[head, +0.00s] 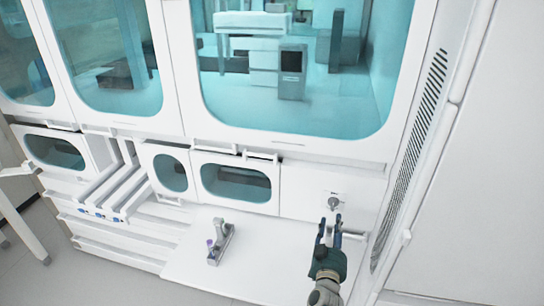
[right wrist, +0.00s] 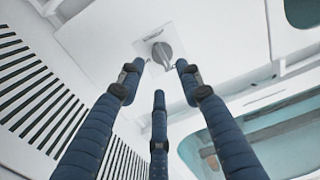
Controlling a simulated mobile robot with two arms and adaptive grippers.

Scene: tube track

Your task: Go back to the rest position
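My right gripper (head: 329,225) is at the lower right of the head view, in front of a grey round knob (head: 334,202) on the white machine's front panel. The right wrist view shows its dark blue fingers (right wrist: 157,80) spread apart with nothing between them. The knob (right wrist: 162,55) shows beyond the fingertips there, and a gap seems to lie between them. My left gripper is not in the head view.
A small grey stand (head: 221,243) with a purple-tipped part is on the white shelf (head: 190,265), left of my right arm. White rails (head: 112,190) lie further left. Large windows fill the top. A vented side wall (head: 415,130) rises close on the right.

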